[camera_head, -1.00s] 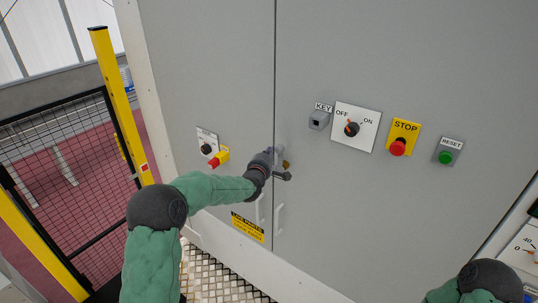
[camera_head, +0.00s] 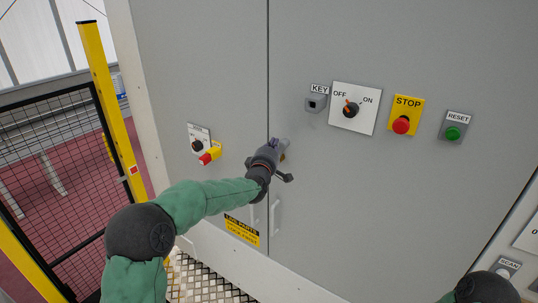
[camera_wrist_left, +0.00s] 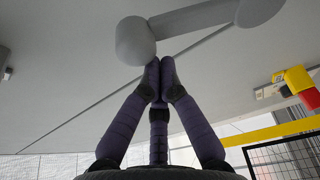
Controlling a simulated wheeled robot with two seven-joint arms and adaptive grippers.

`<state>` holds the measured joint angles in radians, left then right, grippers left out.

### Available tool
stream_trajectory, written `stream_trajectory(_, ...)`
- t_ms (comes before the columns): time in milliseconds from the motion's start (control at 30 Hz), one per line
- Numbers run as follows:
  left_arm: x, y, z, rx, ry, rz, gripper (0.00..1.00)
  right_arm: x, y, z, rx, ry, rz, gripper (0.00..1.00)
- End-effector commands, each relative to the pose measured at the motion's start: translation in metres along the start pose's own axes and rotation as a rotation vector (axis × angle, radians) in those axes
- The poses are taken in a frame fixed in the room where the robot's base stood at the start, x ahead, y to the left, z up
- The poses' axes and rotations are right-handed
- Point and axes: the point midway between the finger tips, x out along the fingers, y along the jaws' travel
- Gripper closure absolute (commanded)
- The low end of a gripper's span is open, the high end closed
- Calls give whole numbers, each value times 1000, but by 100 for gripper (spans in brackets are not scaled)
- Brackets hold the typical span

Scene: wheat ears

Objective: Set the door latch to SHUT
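The door latch shows in the left wrist view as a grey bar (camera_wrist_left: 200,18) with a rounded knob at one end, on the grey cabinet door. In the head view, the latch is mostly hidden behind my left gripper (camera_head: 283,145), which is at the seam between the two doors. In the left wrist view, the purple fingers (camera_wrist_left: 158,75) come together with their tips at the knob's lower edge. Nothing shows between them, and I cannot tell if they touch the knob. No SHUT marking is readable. My right gripper is out of view.
Right of the latch are a key switch (camera_head: 316,102), an OFF/ON knob (camera_head: 351,109), a red STOP button (camera_head: 401,125) and a green RESET button (camera_head: 452,134). A red-yellow switch (camera_head: 208,156) is to the left. A yellow-framed mesh fence (camera_head: 109,100) stands far left.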

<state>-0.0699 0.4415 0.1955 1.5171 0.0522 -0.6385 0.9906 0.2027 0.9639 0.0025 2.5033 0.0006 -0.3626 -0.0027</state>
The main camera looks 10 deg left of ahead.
Motion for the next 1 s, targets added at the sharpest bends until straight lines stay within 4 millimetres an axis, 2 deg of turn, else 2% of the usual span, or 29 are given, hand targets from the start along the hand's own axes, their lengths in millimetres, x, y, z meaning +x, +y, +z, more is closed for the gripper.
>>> stream_trajectory(33,-2,-6,5,29,-1,14,100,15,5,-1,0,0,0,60)
stream_trajectory(467,-11,-10,32,319,-1,115,100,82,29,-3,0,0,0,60)
stream_trajectory(1000,-22,-30,64,715,0,251,100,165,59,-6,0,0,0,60)
